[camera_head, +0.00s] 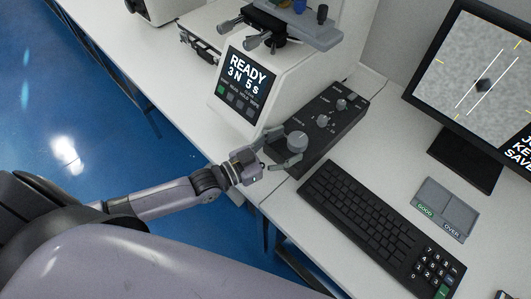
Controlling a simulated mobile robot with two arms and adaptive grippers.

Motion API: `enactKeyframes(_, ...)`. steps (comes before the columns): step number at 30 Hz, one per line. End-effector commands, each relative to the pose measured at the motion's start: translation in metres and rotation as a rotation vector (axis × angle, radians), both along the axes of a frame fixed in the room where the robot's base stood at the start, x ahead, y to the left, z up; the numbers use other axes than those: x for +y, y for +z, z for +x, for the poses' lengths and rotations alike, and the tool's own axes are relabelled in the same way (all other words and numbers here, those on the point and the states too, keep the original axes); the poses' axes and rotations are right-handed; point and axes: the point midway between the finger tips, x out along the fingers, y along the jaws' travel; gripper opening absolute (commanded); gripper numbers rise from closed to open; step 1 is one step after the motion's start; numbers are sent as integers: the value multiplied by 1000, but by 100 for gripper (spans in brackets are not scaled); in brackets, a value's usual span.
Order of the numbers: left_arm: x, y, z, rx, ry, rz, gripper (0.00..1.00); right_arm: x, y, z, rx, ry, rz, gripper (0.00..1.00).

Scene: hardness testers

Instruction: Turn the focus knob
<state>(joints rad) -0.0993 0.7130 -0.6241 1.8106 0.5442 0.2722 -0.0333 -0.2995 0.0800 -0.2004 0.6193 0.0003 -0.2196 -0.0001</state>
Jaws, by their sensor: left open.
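A black control box (333,118) lies on the white bench and carries several grey knobs. The largest knob (296,141) is at its near left end; its label is too small to read, so I cannot tell for sure that it is the focus knob. My left gripper (288,147) is open, with one finger at the far side of this knob and the other at its near side. I cannot tell whether the fingers touch it. My right gripper is not in view.
A white tester (285,75) with a "READY" screen (245,78) stands behind the box. A black keyboard (365,220) lies close to the right, with a grey GOOD/OVER pad (446,209) and a monitor (475,80) beyond. Blue floor (60,110) lies left of the bench.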

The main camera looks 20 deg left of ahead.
Motion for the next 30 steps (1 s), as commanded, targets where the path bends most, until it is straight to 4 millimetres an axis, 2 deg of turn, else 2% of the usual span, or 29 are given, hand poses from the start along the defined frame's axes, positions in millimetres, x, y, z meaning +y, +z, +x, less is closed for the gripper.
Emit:
enactKeyframes(1, 8, -2, -12, 6, -2, 4, 64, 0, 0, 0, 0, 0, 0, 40)
enactKeyframes(6, 29, -2, -39, 5, -1, 3, 64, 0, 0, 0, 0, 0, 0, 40)
enactKeyframes(12, 43, -1, -58, 2, -1, 0, 64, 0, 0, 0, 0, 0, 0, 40)
enactKeyframes(30, 46, 0, -62, 1, -1, -1, 64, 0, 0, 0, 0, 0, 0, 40)
